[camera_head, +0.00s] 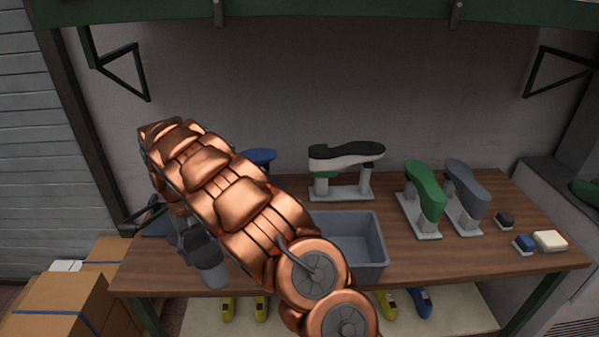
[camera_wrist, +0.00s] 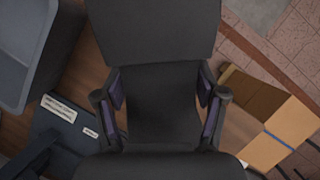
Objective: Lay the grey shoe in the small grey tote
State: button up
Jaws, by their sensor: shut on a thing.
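My gripper (camera_wrist: 160,108) is shut on a dark grey piece that looks like the grey shoe (camera_wrist: 155,88); it fills the space between the fingers in the wrist view. In the head view my gripper (camera_head: 187,238) is partly hidden by my copper arm, and the held grey shoe (camera_head: 209,268) hangs near the table's front left. The small grey tote (camera_head: 372,262) stands on the table to the right of the gripper, partly behind my arm. Its visible inside looks empty. The tote (camera_wrist: 45,55) also shows at the upper left of the wrist view.
On the table (camera_head: 405,262), a black-and-white form (camera_head: 345,160), a green form (camera_head: 427,190) and a grey-blue form (camera_head: 467,185) stand on bases. Small blocks (camera_head: 548,240) lie at the right. Cardboard boxes (camera_head: 60,305) stand at the left. Yellow shoes (camera_head: 228,308) lie on a lower shelf.

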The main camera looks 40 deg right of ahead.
jog(key=s+d+r+m+t+y+b, duration=0.1)
jog(key=d+r+m+y, duration=0.15)
jog(key=d+m, duration=0.45)
jog(key=s+d+r+m+t+y, duration=0.1)
jog(key=d+r+m+y, duration=0.15)
jog(key=d+m, duration=0.45)
jog(key=s+d+r+m+t+b, duration=0.1)
jog(key=s+d+r+m+t, duration=0.15)
jog(key=d+m, duration=0.2)
jog(key=s+d+r+m+t+h, duration=0.1)
jog(key=s+d+r+m, duration=0.25)
jog(key=d, duration=0.25)
jog(key=s+d+r+m+t+b, duration=0.1)
jog(key=s+d+r+m+t, duration=0.1)
jog(key=s+d+m, duration=0.25)
jog(key=f+b, duration=0.2)
jog(key=f, duration=0.1)
jog(key=d+f+b, duration=0.1)
jog(key=f, duration=0.1)
jog(key=shift+w, duration=0.35)
jog(key=shift+w+a+r, duration=0.1)
jog(key=shift+w+r, duration=0.05)
jog(key=shift+w+a, duration=0.2)
jog(key=shift+f, duration=0.4)
